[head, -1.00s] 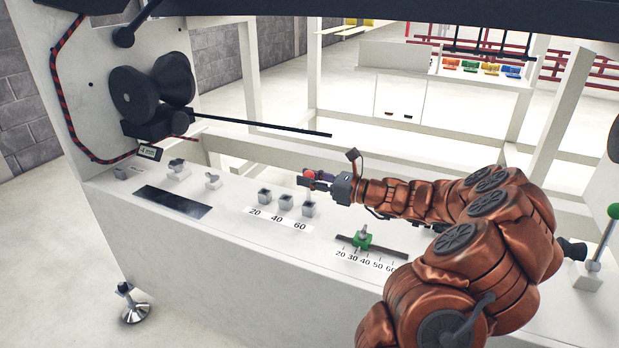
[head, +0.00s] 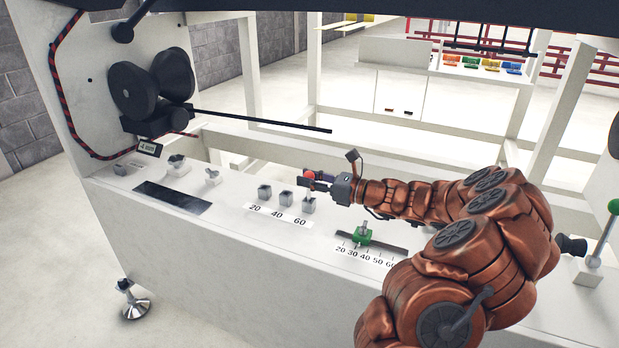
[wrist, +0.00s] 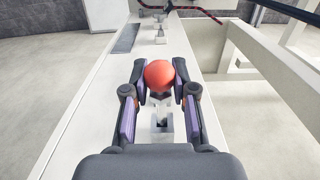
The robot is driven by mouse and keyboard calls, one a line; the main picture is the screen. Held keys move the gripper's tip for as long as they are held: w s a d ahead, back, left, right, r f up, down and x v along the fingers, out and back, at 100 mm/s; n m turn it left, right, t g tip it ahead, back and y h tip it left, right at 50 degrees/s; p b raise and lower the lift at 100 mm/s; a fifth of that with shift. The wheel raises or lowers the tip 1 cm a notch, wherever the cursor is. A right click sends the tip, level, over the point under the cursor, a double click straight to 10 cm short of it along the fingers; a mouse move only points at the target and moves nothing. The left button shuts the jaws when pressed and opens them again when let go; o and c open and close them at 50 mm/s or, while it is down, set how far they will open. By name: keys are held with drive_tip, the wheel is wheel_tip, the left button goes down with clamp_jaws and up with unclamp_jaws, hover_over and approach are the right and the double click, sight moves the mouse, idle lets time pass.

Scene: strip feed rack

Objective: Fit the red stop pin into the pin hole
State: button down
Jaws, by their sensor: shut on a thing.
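The red stop pin has a round red knob (head: 309,175) and a pale shank below it. My gripper (head: 304,180) is shut on the pin at the knob. In the wrist view the red knob (wrist: 159,74) sits between the two fingers. The pin is upright over the grey pin block at the 60 mark (head: 309,206). Its shank reaches down close to the block's top. I cannot tell whether the tip is in the hole. Two more grey blocks stand at the 20 mark (head: 264,191) and the 40 mark (head: 286,198).
A green slider (head: 362,236) sits on a dark scaled rail to the right. Black rollers (head: 152,90) and a long dark rod (head: 262,122) are at the upper left. A green-knobbed lever (head: 613,210) stands at the far right. The white deck's front is clear.

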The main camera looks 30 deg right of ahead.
sight(309, 200)
drive_tip(key=shift+f, duration=1.45)
drive_tip(key=c, duration=0.9)
unclamp_jaws()
drive_tip(key=shift+a+f, duration=0.1)
drive_tip(key=shift+o, duration=0.2)
wheel_tip(309, 200, up, 10)
drive_tip(key=shift+r, duration=0.25)
